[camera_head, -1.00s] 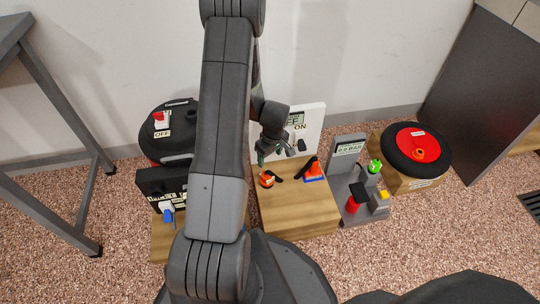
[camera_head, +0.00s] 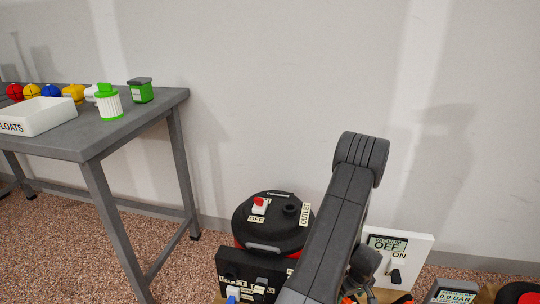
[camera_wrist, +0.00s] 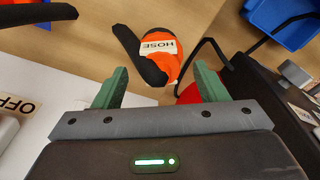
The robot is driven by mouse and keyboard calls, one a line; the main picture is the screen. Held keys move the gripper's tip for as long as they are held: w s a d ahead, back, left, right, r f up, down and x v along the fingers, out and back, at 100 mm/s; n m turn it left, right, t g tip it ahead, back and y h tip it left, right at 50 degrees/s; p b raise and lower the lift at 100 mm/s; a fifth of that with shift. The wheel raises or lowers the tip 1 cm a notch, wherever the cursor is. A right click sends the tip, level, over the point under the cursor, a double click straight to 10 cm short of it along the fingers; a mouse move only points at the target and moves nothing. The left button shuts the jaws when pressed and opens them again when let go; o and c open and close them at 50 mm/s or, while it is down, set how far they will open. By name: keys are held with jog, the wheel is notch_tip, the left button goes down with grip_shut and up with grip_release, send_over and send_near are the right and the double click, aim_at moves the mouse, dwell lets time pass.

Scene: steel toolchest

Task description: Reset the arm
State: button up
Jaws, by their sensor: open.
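My gripper (camera_wrist: 160,78) shows in the wrist view with its two green fingers apart and nothing between them. Just beyond the fingertips, an orange and black piece labelled HOSE (camera_wrist: 172,64) lies on a wooden surface (camera_wrist: 75,38); it is apart from the fingers. In the head view my grey arm rises from the bottom edge, bends at the top and comes down on the right. My gripper is mostly hidden or cut off there.
A black and red vacuum drum (camera_head: 262,232) stands left of my arm. A white ON/OFF panel (camera_head: 415,250) is to its right. A grey table (camera_head: 150,108) at left bears a white bin (camera_head: 38,116) and a green-and-white canister (camera_head: 109,104). A blue tray (camera_wrist: 285,18) shows in the wrist view.

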jog(key=shift+w+f, duration=0.15)
jog(key=shift+f, duration=0.5)
jog(key=shift+f, duration=0.15)
jog(key=shift+f, duration=0.2)
notch_tip(320, 180, up, 14)
jog(key=s+f+p, duration=0.1)
jog(key=s+p, duration=0.1)
jog(key=p, duration=0.3)
jog(key=f+b, duration=0.1)
jog(key=f, duration=0.3)
jog(key=w+f+b, duration=0.1)
jog(key=f+b, duration=0.1)
jog(key=f, duration=0.2)
jog(key=w+f+b, duration=0.1)
jog(key=f+b, duration=0.1)
jog(key=f, duration=0.3)
jog(key=shift+w+b, duration=0.1)
jog(key=shift+b, duration=0.2)
notch_tip(320, 180, up, 3)
jog(key=shift+r, duration=0.1)
jog(key=shift+p, duration=0.85)
notch_tip(320, 180, up, 4)
jog(key=p, duration=0.4)
jog(key=shift+r, duration=0.2)
